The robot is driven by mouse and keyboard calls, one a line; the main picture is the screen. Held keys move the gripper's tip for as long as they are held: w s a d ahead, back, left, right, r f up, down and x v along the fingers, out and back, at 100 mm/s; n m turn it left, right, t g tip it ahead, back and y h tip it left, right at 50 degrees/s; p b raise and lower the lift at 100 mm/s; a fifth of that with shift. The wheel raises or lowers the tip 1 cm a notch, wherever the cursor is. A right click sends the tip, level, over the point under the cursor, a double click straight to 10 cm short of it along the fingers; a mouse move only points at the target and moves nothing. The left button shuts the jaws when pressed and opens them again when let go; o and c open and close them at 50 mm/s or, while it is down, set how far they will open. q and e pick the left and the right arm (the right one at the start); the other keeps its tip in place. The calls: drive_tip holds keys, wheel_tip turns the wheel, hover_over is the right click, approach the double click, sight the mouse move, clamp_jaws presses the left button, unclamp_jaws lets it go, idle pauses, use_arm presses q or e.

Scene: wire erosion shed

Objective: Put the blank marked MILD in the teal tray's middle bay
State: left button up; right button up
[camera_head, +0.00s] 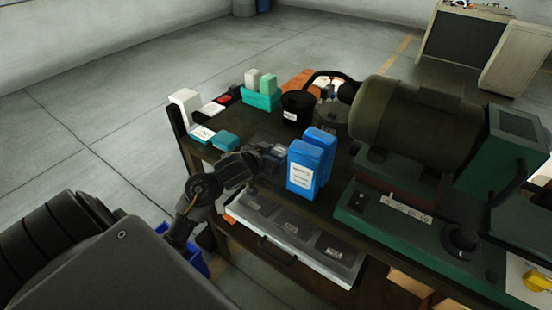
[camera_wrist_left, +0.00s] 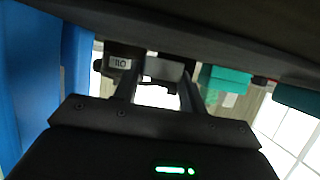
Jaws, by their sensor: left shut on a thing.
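My left gripper (camera_head: 268,152) is shut on a dark block and holds it over the bench, just left of the blue boxes. In the left wrist view the block (camera_wrist_left: 118,64) shows a pale label with upside-down letters that look like "ILD". A finger of the gripper (camera_wrist_left: 157,92) seems to cover the rest of the label. A teal container (camera_head: 261,101) with pale blocks standing in it is at the bench's far left. Two low teal pieces (camera_head: 225,140) lie nearer; I cannot tell which teal thing is the tray, and no bays show clearly. My right gripper is out of view.
Two upright blue boxes (camera_head: 305,168) stand right beside my left gripper. A large motor-like machine (camera_head: 415,120) and a green control base (camera_head: 400,222) fill the right. A black pot (camera_head: 298,107) stands behind. A pale drawer (camera_head: 262,238) with dark compartments juts out in front.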

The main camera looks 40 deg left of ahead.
use_arm(q)
drive_tip(key=shift+f, duration=0.45)
drive_tip(key=o, duration=0.8)
drive_tip(key=shift+f, duration=0.2)
drive_tip(key=o, duration=0.4)
drive_tip(key=shift+r, duration=0.1)
drive_tip(key=shift+r, duration=0.25)
drive_tip(key=p+v, duration=0.2)
drive_tip(key=v, duration=1)
drive_tip(key=shift+s+f, duration=0.1)
drive_tip(key=shift+f, duration=0.1)
